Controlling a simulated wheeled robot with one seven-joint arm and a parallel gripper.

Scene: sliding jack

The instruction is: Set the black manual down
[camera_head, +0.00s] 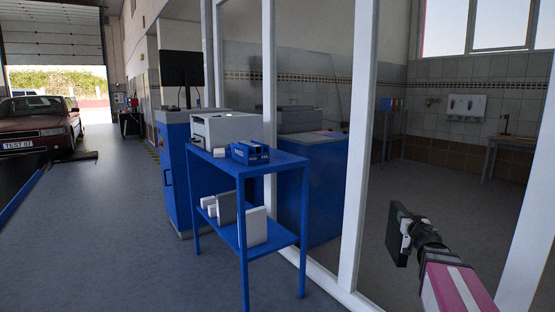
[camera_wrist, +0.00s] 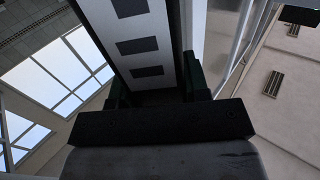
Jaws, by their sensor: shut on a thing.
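The black manual (camera_head: 394,232) is in my gripper (camera_head: 406,236) at the right of the head view, held upright in the air. It is to the right of the blue stand and apart from it. In the wrist view my gripper (camera_wrist: 155,92) has a dark finger on each side of the manual (camera_wrist: 139,45), which shows a pale face with dark rectangles. The manual's upper end is cut off by the frame edge.
A blue two-level stand (camera_head: 288,166) holds a white printer (camera_head: 226,128) and blue box-like items (camera_head: 250,152) on top. White upright items (camera_head: 253,226) fill part of its lower shelf. White window posts (camera_head: 360,150) stand between the stand and my arm. A red car (camera_head: 35,125) is far left.

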